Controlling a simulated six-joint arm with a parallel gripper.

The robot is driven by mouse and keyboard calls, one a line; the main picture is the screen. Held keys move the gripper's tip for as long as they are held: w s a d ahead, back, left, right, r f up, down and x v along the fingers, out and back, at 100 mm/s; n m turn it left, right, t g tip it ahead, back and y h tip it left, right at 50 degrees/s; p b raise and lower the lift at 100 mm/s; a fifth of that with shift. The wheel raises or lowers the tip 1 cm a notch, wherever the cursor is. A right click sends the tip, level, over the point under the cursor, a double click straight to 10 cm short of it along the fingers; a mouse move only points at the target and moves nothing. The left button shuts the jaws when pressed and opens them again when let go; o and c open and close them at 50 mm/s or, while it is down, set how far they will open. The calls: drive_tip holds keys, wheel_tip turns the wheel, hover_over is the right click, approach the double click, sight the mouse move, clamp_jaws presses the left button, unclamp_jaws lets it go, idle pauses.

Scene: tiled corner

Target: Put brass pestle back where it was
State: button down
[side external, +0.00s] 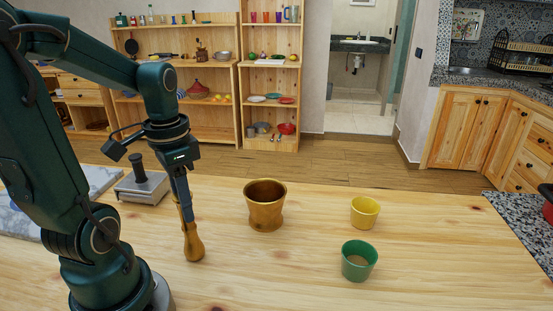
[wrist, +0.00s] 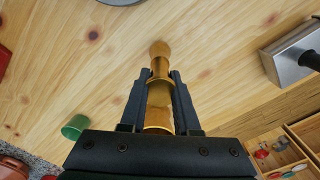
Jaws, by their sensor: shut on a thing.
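The brass pestle (side external: 194,245) hangs nearly upright, head down, in my gripper (side external: 184,198), left of the brass mortar (side external: 266,208). My gripper is shut on its upper part. Its rounded head is at or just above the wooden table; I cannot tell whether it touches. In the wrist view the pestle (wrist: 160,66) runs between the two dark fingers of my gripper (wrist: 160,82), with its head pointing away from the camera. The mortar stands upright and its inner floor is hidden.
A yellow cup (side external: 364,212) and a green cup (side external: 359,261) with brown contents stand right of the mortar; the green cup also shows in the wrist view (wrist: 75,127). A metal block with a dark knob (side external: 141,184) stands behind my gripper. Table between pestle and mortar is clear.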

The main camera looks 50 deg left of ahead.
drive_tip(key=shift+f, duration=0.25)
drive_tip(key=c, duration=0.6)
unclamp_jaws()
drive_tip(key=shift+c, duration=0.2)
wheel_tip(320, 180, up, 12)
drive_tip(key=w+d+f+t, duration=0.1)
drive_tip(key=d+f+t, duration=0.4)
drive_tip(key=d, duration=0.6)
drive_tip(key=shift+w+f, duration=0.15)
drive_tip(key=shift+f, duration=0.6)
drive_tip(key=shift+d, duration=0.1)
